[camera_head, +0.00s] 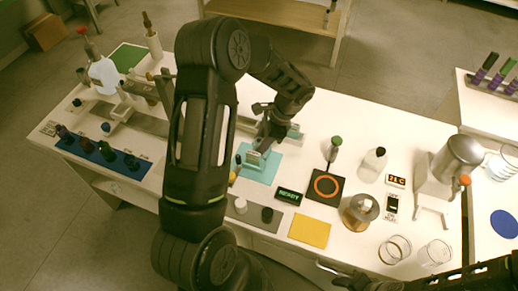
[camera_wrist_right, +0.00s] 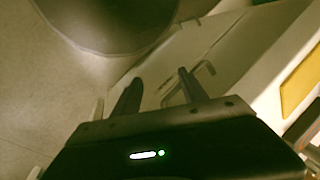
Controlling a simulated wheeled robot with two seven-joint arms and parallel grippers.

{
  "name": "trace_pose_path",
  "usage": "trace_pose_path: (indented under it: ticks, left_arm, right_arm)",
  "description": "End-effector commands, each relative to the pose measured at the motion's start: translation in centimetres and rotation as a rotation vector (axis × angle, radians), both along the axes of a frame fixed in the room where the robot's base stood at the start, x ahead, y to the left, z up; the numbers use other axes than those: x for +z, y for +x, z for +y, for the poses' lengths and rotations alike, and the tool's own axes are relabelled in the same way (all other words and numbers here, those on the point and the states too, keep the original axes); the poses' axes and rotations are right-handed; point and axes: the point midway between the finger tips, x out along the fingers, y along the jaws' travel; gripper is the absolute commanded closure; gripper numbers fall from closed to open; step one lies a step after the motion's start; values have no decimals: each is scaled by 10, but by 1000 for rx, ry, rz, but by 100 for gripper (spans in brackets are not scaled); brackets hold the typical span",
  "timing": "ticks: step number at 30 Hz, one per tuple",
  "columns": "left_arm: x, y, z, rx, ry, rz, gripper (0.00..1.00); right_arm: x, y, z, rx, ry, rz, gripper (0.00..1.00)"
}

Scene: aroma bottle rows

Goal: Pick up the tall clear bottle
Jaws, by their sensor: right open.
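My left gripper (camera_head: 262,147) is pointed down over the cyan mat (camera_head: 262,172) in the middle of the table. A small pale, clear-looking object (camera_head: 253,158) is right at its fingertips; I cannot tell whether they grip it or whether it is the tall clear bottle. A whitish bottle with a dark cap (camera_head: 373,165) stands right of centre, and a larger pale one with a red top (camera_head: 103,75) stands at the far left. My right gripper (camera_head: 328,268) is at the table's front edge; in the right wrist view (camera_wrist_right: 158,92) its fingers are apart and empty.
A blue rack (camera_head: 100,155) with several dark bottles lies at the left. A black pad with an orange ring (camera_head: 325,187), a yellow mat (camera_head: 310,230) and glass jars (camera_head: 435,252) are to the right. A grey metal vessel (camera_head: 458,158) stands at the right end.

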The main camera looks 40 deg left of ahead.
Motion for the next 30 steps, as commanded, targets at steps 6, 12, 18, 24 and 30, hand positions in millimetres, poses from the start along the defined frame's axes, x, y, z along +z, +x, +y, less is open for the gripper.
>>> trace_pose_path:
  ticks: [6, 12, 18, 24, 30]
  left_arm:
    - [0, 0, 0, 0, 0, 0, 63]
    - [0, 0, 0, 0, 0, 0, 79]
    - [0, 0, 0, 0, 0, 0, 96]
    - [1, 0, 0, 0, 1, -1, 100]
    - [1, 0, 0, 0, 1, -1, 100]
  right_arm:
    - [0, 0, 0, 0, 0, 0, 50]
    - [0, 0, 0, 0, 0, 0, 50]
    - [0, 0, 0, 0, 0, 0, 50]
    - [0, 0, 0, 0, 0, 0, 50]
    - [0, 0, 0, 0, 0, 0, 50]
